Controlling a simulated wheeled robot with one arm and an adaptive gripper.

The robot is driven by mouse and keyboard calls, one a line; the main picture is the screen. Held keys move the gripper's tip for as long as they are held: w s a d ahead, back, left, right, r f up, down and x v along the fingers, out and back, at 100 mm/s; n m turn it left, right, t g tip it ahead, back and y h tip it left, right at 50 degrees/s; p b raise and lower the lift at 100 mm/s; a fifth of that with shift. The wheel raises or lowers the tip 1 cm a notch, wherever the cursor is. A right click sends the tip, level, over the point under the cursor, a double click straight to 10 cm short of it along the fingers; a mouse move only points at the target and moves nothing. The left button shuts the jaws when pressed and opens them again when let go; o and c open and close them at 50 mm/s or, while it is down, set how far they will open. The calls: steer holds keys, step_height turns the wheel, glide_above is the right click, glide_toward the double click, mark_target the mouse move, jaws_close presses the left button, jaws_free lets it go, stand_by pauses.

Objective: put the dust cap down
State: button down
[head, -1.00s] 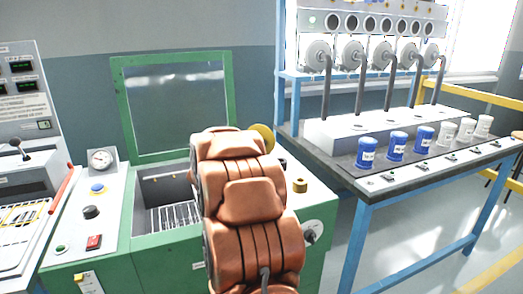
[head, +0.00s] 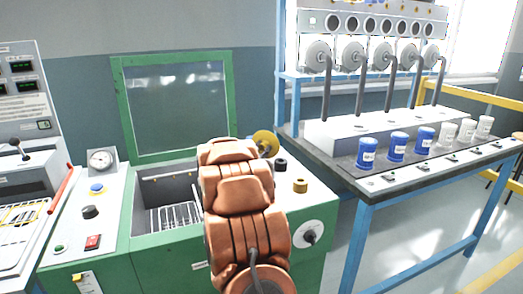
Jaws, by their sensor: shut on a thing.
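A round yellow disc, which I take for the dust cap (head: 266,143), shows just right of the top of my copper-coloured arm, above the back of the green bench. My arm hides its left part. My gripper (head: 262,149) is mostly hidden behind the arm; only a small grey bit shows against the disc. It is shut on the dust cap. I cannot tell whether the cap touches anything below it.
The green bench (head: 165,258) has a sunken bay with a grate (head: 174,217), a black knob (head: 280,164) and a yellow ring-shaped part (head: 300,186). Blue jars (head: 398,146) and white jars stand on the blue-framed table at right. A gauge (head: 102,160) stands at left.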

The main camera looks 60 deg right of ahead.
steer(key=shift+f, duration=0.15)
steer(key=c, duration=1.3)
jaws_free()
steer(key=shift+f, duration=0.1)
steer(key=o, duration=0.5)
steer(key=shift+c, duration=0.2)
